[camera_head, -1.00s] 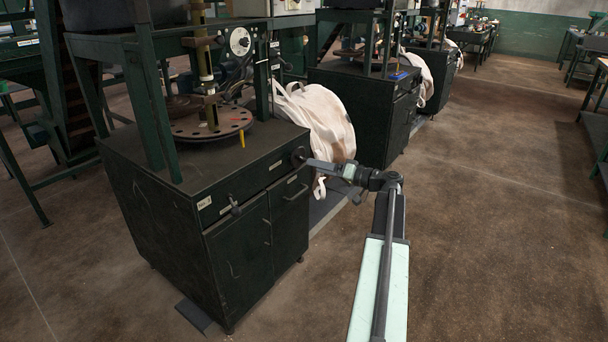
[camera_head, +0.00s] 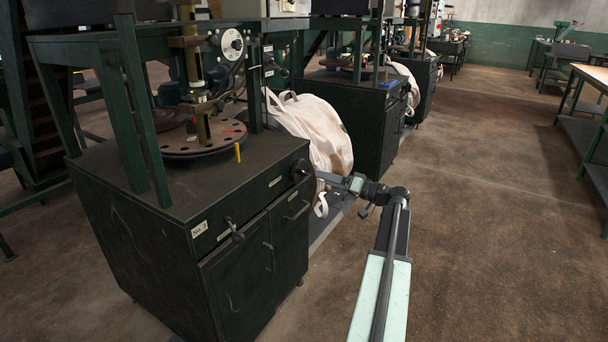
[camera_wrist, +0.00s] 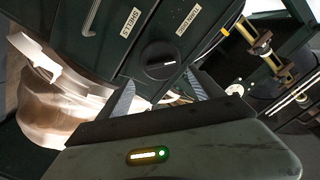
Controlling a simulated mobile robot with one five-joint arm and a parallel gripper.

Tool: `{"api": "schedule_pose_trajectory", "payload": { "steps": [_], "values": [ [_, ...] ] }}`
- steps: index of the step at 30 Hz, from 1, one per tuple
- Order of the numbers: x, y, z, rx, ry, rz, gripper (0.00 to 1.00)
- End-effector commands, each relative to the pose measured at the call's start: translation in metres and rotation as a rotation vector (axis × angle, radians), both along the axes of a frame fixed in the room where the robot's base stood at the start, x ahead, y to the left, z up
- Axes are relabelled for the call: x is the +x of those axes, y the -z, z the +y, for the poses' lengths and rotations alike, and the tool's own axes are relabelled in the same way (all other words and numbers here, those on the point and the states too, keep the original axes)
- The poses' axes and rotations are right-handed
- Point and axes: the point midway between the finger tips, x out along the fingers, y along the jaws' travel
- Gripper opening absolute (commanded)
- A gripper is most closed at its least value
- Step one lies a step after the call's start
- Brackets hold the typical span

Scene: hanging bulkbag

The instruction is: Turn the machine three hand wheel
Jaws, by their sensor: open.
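In the wrist view a round black knob with a white mark (camera_wrist: 161,60) sits on the dark panel, ahead of and between my fingers. My gripper (camera_wrist: 155,88) is open and empty, its two fingers spread. In the head view my gripper (camera_head: 322,177) is just right of the wheel. I cannot tell whether it touches.
A pale bulk bag (camera_head: 315,135) hangs right behind the cabinet; it is also at left in the wrist view (camera_wrist: 60,105). A second black handle (camera_head: 235,230) is on the cabinet front. A perforated round plate (camera_head: 200,137) is on top.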

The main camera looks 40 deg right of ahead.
Motion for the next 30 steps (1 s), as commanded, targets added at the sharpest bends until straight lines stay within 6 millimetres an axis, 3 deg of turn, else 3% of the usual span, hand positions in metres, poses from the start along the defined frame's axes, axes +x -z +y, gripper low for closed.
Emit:
{"api": "schedule_pose_trajectory", "payload": {
  "steps": [9,14,21,27,28,30],
  "values": [
    [0.06,0.0,0.018,0.0,-0.011,0.0,0.76],
    [0.073,0.0,0.022,0.0,-0.011,0.0,0.76],
    [0.074,0.0,0.023,0.0,-0.011,0.0,0.76],
    [0.074,0.0,0.023,0.0,-0.012,0.0,0.21],
    [0.074,0.0,0.023,0.0,-0.012,0.0,0.14],
    [0.077,0.0,0.026,0.001,-0.017,0.0,0.14]
  ]
}}
